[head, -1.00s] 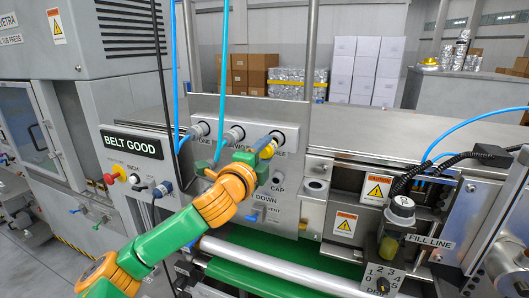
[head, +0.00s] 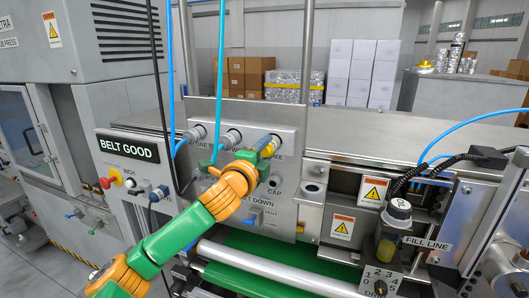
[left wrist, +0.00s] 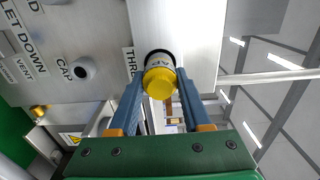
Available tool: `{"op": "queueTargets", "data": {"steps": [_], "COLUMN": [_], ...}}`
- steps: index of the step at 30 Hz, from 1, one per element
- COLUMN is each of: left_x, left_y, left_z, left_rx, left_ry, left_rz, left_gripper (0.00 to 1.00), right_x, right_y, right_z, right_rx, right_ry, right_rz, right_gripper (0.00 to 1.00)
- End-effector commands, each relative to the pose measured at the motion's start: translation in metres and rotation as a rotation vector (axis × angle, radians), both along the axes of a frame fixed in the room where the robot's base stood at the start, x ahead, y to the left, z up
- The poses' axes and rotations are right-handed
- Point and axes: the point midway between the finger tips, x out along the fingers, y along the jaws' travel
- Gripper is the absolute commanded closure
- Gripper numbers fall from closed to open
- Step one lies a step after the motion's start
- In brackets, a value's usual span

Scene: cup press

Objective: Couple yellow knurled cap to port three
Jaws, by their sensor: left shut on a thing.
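The yellow knurled cap (left wrist: 160,80), with a lettered white band behind it, sits between the two blue fingers of my left gripper (left wrist: 162,97) in the left wrist view. The gripper is shut on it. A black ring shows behind the band, against the panel beside the partly hidden THREE label (left wrist: 130,62). In the head view my left gripper (head: 262,147) is at port three (head: 276,139), the rightmost port of the upper row, and the cap is mostly hidden. I cannot tell whether the cap is fully seated. My right gripper is not in view.
Port one (head: 197,132) and port two (head: 233,137) are left of port three on the grey panel. A blue hose (head: 171,80) and a teal hose (head: 220,85) hang in front. A CAP fitting (head: 274,180) is below. A steel top (head: 350,130) lies behind.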

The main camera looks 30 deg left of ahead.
Motion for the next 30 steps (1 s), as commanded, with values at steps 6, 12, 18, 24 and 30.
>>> {"op": "queueTargets", "data": {"steps": [6, 12, 18, 24, 30], "left_x": [0.002, 0.002, -0.011, -0.052, -0.068], "left_y": [0.0, 0.0, -0.003, -0.013, -0.016], "left_z": [0.0, 0.0, -0.004, -0.005, -0.001], "left_rx": [0.0, 0.001, 0.002, 0.005, 0.002], "left_ry": [0.0, 0.0, -0.001, -0.003, 0.0], "left_rz": [0.0, 0.0, -0.001, -0.001, 0.0], "left_gripper": [0.19, 0.17, 0.17, 0.17, 0.17], "right_x": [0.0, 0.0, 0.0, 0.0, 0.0], "right_y": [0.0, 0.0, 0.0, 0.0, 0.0], "right_z": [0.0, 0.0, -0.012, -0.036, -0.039], "right_rx": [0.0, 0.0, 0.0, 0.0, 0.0], "right_ry": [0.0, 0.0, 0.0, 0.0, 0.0], "right_rz": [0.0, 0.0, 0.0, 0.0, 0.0], "right_gripper": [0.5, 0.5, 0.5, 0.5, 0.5]}}
